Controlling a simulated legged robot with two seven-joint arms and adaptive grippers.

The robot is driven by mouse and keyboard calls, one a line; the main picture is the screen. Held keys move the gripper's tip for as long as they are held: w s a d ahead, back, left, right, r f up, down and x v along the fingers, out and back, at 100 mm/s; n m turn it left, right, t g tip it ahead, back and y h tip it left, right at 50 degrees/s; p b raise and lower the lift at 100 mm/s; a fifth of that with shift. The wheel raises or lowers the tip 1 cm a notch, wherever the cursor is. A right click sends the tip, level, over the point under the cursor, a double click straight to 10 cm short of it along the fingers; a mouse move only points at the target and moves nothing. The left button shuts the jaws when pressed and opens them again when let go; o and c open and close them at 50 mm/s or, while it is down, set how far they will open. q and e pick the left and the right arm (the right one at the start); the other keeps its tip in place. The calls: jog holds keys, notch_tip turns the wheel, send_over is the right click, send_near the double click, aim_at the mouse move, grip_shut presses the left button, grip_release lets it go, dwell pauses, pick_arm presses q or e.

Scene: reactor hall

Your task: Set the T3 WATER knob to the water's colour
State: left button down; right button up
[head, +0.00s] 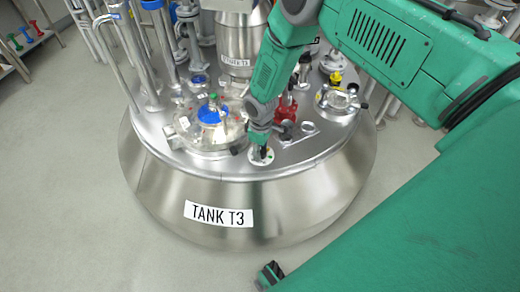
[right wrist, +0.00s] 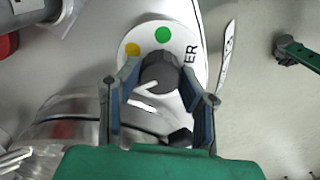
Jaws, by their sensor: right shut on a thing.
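The tank (head: 195,215) labelled TANK T3 stands in the middle of the head view. A round glass window (head: 210,114) on its lid shows blue inside. My right gripper (head: 261,150) is at the tank top's front edge, shut on a dark round knob (right wrist: 160,72). In the right wrist view the knob sits on a white dial plate (right wrist: 150,32) with a green dot (right wrist: 162,35), a yellow dot (right wrist: 132,50) and letters ending in ER. The knob's white pointer mark (right wrist: 147,86) faces lower left. My fingers hide part of the plate.
A red valve (head: 287,107) and a second round sight port (head: 338,98) stand right of the knob on the tank top. Pipes (head: 115,55) rise at the back left. A shelf (head: 25,45) with coloured items is at far left. The floor in front is clear.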

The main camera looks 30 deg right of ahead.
aim_at(262, 151)
jog(key=shift+s+d+f, duration=0.1)
jog(key=shift+s, duration=0.2)
jog(key=o, duration=1.1)
jog(key=shift+w, duration=0.1)
jog(key=shift+r, duration=0.2)
jog(key=shift+w+r, duration=0.1)
jog(key=shift+r, duration=0.25)
notch_tip(262, 151, up, 11)
